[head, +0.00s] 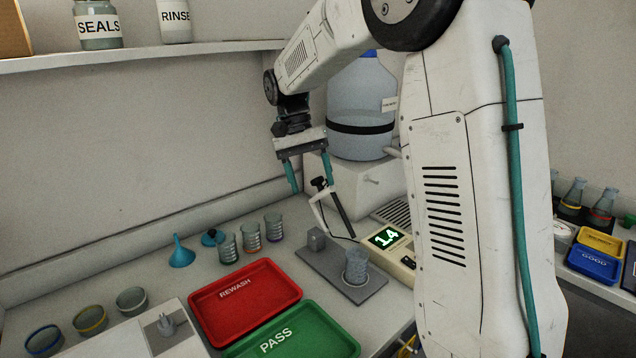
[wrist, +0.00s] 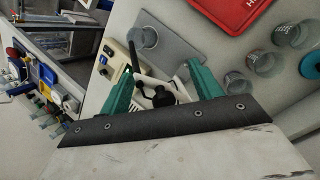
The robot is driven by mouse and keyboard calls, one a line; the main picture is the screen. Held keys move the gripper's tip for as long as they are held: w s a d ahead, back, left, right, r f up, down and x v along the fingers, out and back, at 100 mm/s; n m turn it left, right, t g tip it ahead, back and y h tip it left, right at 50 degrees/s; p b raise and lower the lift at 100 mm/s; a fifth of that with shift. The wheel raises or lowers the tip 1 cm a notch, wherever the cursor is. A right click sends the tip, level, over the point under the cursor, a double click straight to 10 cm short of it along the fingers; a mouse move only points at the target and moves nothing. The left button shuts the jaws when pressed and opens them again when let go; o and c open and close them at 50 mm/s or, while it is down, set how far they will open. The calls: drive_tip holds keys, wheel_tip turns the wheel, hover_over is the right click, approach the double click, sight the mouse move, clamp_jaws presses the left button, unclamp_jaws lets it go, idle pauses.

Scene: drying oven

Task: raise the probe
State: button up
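The probe (head: 342,213) is a dark rod slanting down on a white bent holder arm (head: 320,212) with a black knob (head: 319,183). Its lower end is near the glass beaker (head: 356,267) on a grey base plate (head: 328,268); I cannot tell if it is inside the rim. My gripper (head: 312,188) points down above the holder, its teal fingers apart. In the wrist view the open fingers (wrist: 160,68) stand either side of the black knob (wrist: 160,97), with no clear contact. The beaker (wrist: 144,37) also shows there. A meter (head: 388,240) reads 1.4.
A red REWASH tray (head: 246,312) and green PASS tray (head: 330,345) lie in front. Several small beakers (head: 250,236) and a blue funnel (head: 181,254) stand left. A large water bottle (head: 361,105) stands on a white block behind the holder. A shelf (head: 140,53) runs above left.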

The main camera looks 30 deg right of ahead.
drive_tip(key=shift+s+a+r, duration=0.1)
drive_tip(key=shift+s+a, duration=0.1)
drive_tip(key=shift+s, duration=0.75)
drive_tip(key=shift+s+a+r, duration=0.1)
drive_tip(key=shift+s+a, duration=0.05)
drive_tip(key=shift+s, duration=0.75)
